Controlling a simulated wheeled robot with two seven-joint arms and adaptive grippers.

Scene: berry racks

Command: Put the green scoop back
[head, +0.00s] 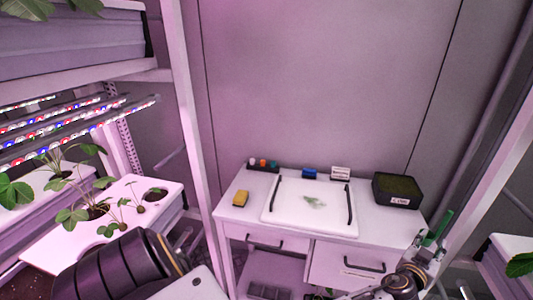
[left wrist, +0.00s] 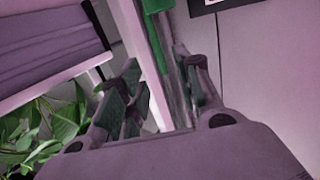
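The green scoop (head: 441,228) stands upright at the right in the head view, beside the right rack post. In the left wrist view, the fingers of this gripper (left wrist: 158,80) are apart, with a pale gap between the left finger and the green strip. Whether the right finger touches the scoop cannot be told. My right gripper is not in view.
Plant racks stand on both sides; the right rack post (head: 492,185) is close to my left gripper.

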